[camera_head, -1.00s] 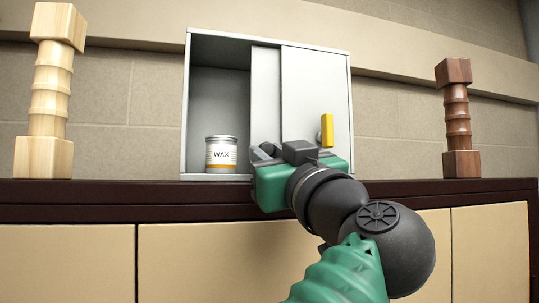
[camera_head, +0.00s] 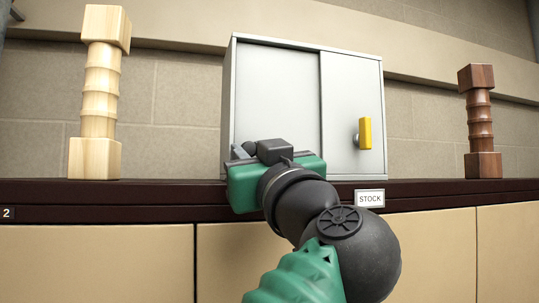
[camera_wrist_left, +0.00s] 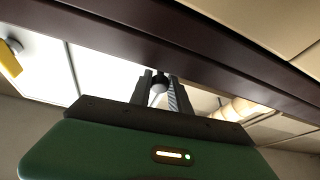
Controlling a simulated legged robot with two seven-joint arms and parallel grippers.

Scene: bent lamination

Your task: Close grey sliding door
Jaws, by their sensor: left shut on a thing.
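The grey cabinet (camera_head: 303,52) stands on the counter, its front covered by two grey panels. The grey sliding door (camera_head: 275,95) is the left panel and reaches across to the cabinet's left side; no opening shows. My left gripper (camera_head: 246,150) is at the lower left of this door, shut on its small dark knob, which the fingers mostly hide. In the left wrist view the fingers close around the knob (camera_wrist_left: 159,85). The right panel (camera_head: 350,95) carries a yellow handle (camera_head: 365,133). My right gripper is not in view.
A pale wooden post (camera_head: 98,100) stands left of the cabinet, and a dark wooden post (camera_head: 480,120) stands right. Bare counter separates the cabinet from both posts.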

